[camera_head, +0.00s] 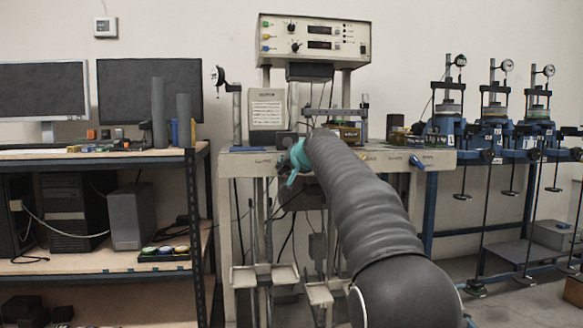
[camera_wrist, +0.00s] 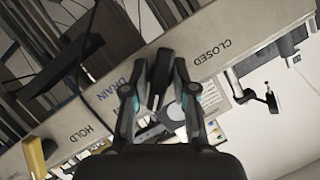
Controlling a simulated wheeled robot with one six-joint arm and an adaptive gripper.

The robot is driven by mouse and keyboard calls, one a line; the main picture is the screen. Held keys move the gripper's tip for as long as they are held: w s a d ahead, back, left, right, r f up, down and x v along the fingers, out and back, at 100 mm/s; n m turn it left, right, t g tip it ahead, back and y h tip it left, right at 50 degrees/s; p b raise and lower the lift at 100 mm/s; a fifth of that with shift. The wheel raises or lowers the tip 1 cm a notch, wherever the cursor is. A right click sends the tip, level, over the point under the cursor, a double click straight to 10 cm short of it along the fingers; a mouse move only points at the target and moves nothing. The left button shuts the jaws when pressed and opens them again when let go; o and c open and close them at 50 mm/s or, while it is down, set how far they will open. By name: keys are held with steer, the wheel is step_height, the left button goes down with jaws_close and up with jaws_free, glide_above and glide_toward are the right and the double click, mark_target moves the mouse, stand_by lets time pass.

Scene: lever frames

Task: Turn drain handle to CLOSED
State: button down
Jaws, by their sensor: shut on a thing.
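The dark drain handle (camera_wrist: 161,66) shows in the wrist view between the fingers of my gripper (camera_wrist: 157,88), in front of the pale panel edge. My gripper is shut on the handle. The printed word DRAIN is just left of it, HOLD is farther lower left, and CLOSED is to the upper right. The handle points up in that picture, between HOLD and CLOSED. In the head view, my teal gripper (camera_head: 295,160) is at the front edge of the bench, left of centre. There the handle is hidden behind my gripper and arm.
A shelf unit (camera_head: 100,155) with monitors stands at left. Blue stands with dial gauges (camera_head: 495,135) are at right. A yellow block (camera_wrist: 33,158) is at lower left in the wrist view.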

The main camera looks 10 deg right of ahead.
steer(key=shift+a+f, duration=0.15)
steer(key=shift+f, duration=0.25)
steer(key=c, duration=1.1)
jaws_free()
steer(key=shift+w+a, duration=0.1)
steer(key=shift+a, duration=0.05)
steer(key=shift+r, duration=0.15)
steer(key=shift+d, duration=0.2)
steer(key=v, duration=1.2)
